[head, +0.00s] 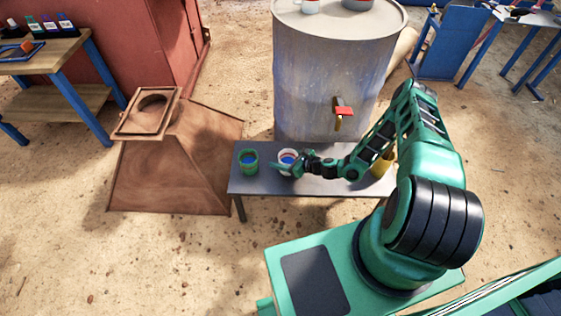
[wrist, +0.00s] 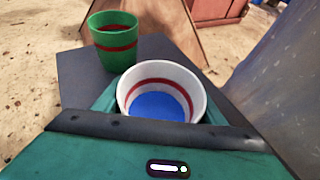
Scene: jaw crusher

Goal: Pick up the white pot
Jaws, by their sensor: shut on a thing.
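The white pot (head: 287,157) has a red band and a blue inside, and stands at the middle of the small grey table in the head view. It also shows close up in the wrist view (wrist: 161,93), between the fingers of my gripper. My gripper (head: 285,168) is shut on the white pot from its near right side. The pot looks upright. The head view does not clearly show whether its base touches the table; its lower part is hidden by my gripper.
A green pot (head: 248,161) stands left of the white pot on the grey table (head: 310,187). A yellow pot (head: 382,165) is at the right end, partly behind my arm. A large metal drum (head: 325,75) stands behind; a brown hopper (head: 170,165) is at left.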

